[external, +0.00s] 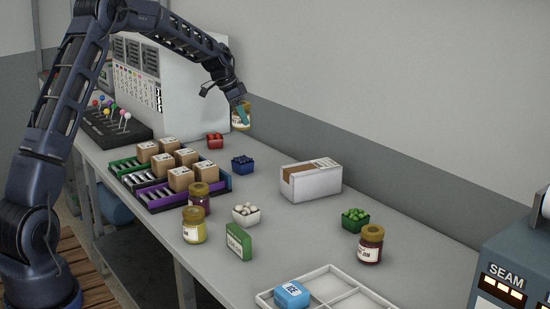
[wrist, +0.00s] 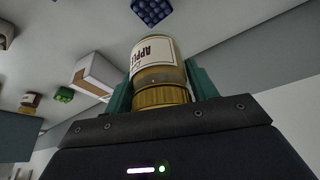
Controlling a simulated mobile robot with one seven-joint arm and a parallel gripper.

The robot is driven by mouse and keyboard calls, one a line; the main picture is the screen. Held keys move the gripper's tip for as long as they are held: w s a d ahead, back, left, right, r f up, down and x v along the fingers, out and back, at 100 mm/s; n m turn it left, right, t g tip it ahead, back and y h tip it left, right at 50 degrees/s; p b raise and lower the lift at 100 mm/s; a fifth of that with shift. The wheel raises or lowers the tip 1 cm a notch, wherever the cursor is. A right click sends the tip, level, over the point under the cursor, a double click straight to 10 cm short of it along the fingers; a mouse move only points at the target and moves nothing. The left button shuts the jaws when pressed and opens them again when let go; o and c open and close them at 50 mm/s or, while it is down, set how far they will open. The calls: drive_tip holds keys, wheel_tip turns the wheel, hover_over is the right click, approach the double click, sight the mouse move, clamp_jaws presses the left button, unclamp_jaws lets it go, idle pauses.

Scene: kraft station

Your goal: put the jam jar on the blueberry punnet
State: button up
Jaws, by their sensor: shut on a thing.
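My gripper (external: 241,108) is shut on a glass jar (external: 236,122) with a gold lid, held up in the air above the far part of the bench. In the wrist view the teal fingers (wrist: 160,92) flank this jar (wrist: 155,60), and its label reads "APPLE". The blueberry punnet (external: 243,164), a small blue tub, stands on the bench below and apart from the held jar. It also shows at the top of the wrist view (wrist: 152,10). A dark red jar (external: 370,244) with a gold lid stands at the right of the bench.
A red punnet (external: 215,141) stands beyond the blueberries. A white box (external: 311,181), a green punnet (external: 355,219) and a white-filled punnet (external: 245,214) stand nearby. Purple (external: 199,202) and yellow (external: 194,230) jars stand by the carton racks (external: 215,184).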

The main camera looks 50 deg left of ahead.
wheel_tip(320, 180, down, 10)
drive_tip(key=shift+f, duration=0.15)
idle(0.4)
drive_tip(key=shift+f, duration=0.2)
drive_tip(key=o, duration=1.2)
drive_tip(key=shift+o, duration=0.2)
